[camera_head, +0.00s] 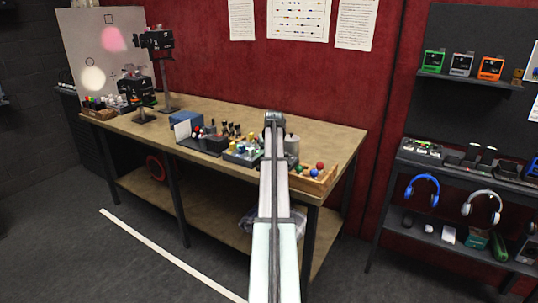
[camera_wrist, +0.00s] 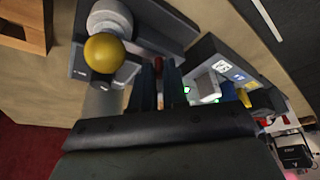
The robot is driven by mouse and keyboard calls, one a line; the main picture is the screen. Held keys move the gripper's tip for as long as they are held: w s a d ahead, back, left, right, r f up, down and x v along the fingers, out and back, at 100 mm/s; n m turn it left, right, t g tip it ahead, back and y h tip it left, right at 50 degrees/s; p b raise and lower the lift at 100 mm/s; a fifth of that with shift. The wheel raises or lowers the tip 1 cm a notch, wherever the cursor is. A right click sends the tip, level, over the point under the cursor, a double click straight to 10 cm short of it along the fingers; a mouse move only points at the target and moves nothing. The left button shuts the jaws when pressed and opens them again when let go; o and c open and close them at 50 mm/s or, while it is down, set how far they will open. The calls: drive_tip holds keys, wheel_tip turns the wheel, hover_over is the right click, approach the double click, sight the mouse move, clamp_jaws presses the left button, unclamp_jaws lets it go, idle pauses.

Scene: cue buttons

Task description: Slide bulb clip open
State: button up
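I cannot single out the bulb clip with certainty. In the wrist view, a grey device with a white block (camera_wrist: 207,85), small green lights and pale labels lies just right of my gripper (camera_wrist: 159,72). A yellow ball (camera_wrist: 105,53) on a grey unit is to the left. My gripper's two dark fingers are close together, with a narrow gap and something reddish showing between or beyond them. Whether they touch anything is unclear. In the head view, my arm reaches over the workbench (camera_head: 335,137) and hides the fingertips.
A wooden tray with coloured balls (camera_head: 318,177) stands at the bench's right end. Small devices with coloured parts (camera_head: 242,150) and a blue box (camera_head: 186,122) stand left of my arm. Black stage lamps (camera_head: 137,88) are farther left. The bench's front right is narrow.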

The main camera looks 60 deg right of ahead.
clamp_jaws()
drive_tip(key=shift+w, duration=1.05)
drive_tip(key=o, duration=0.5)
unclamp_jaws()
drive_tip(key=shift+o, duration=0.2)
drive_tip(key=v, duration=1.3)
drive_tip(key=shift+r, duration=0.35)
drive_tip(key=shift+s+a, duration=0.15)
